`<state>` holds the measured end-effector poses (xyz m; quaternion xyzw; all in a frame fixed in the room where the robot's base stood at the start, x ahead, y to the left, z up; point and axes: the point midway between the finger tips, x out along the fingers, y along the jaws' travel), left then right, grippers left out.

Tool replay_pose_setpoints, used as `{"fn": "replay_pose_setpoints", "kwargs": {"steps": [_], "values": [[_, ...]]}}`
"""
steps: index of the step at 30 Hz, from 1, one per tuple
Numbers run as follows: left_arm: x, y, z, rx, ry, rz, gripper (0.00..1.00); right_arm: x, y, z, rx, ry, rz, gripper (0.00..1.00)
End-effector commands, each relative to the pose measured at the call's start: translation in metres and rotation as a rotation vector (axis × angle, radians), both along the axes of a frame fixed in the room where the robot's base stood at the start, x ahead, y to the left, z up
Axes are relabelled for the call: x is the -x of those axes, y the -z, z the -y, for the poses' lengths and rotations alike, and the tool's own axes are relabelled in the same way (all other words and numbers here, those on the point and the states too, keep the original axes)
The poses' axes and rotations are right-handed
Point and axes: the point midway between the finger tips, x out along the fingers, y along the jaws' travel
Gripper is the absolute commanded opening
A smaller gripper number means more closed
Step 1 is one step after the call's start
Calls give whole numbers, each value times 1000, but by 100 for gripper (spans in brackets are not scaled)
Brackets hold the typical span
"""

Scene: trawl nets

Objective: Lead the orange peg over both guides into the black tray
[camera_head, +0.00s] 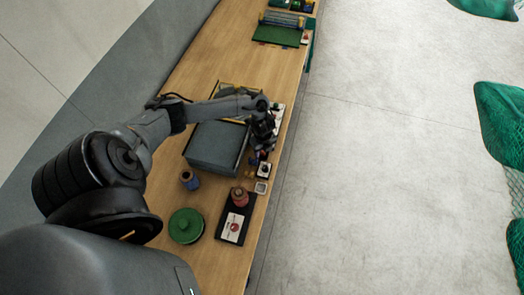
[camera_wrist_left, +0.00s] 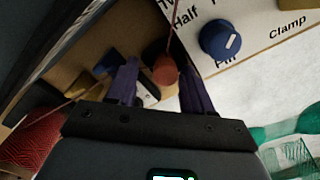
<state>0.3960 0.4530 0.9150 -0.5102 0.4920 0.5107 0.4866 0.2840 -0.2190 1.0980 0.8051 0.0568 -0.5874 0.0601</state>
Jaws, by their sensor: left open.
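My left gripper (camera_wrist_left: 160,90) is open in the left wrist view, its two purple-tinted fingers apart. A reddish-orange round peg (camera_wrist_left: 163,71) shows in the gap between them; whether it touches a finger I cannot tell. A thin pink line runs up from near the peg past a white panel. In the head view the left gripper (camera_head: 258,156) is low over the bench's right edge, beside a grey box, and the peg cannot be made out. A black tray-like board (camera_head: 222,234) lies nearer on the bench. I cannot identify the two guides with certainty. My right gripper is out of view.
The white panel (camera_wrist_left: 285,18) has a blue knob (camera_wrist_left: 220,39). A red twine spool (camera_wrist_left: 32,137) is at lower left. Open floor lies to the right.

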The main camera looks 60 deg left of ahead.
Motion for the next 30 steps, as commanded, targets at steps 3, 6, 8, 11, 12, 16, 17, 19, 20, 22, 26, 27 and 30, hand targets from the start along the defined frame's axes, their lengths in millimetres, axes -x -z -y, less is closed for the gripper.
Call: {"fn": "replay_pose_setpoints", "kwargs": {"steps": [3,6,8,11,12,16,17,19,20,22,26,27,30], "values": [[-5,-23,-4,-8,-3,14,56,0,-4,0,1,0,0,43],[-4,-39,-3,-5,-1,11,56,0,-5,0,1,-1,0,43],[-2,-50,-3,-5,0,8,56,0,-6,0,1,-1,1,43],[-1,-66,-3,-5,1,7,56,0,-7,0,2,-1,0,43],[-1,-72,-2,-5,1,5,56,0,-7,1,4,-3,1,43],[0,-87,-2,-3,2,3,56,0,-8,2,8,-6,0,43],[1,-90,-2,-3,1,2,56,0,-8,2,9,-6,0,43],[1,-95,-1,-3,2,0,56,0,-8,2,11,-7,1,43],[2,-96,-1,-3,2,0,56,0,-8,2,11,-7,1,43],[2,-98,-1,-3,1,-1,56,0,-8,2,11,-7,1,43],[3,-100,-1,-3,1,-3,56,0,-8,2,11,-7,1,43],[3,-100,-1,-3,1,-3,56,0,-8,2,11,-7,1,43],[3,-100,-1,-3,1,-3,56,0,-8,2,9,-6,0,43]]}}
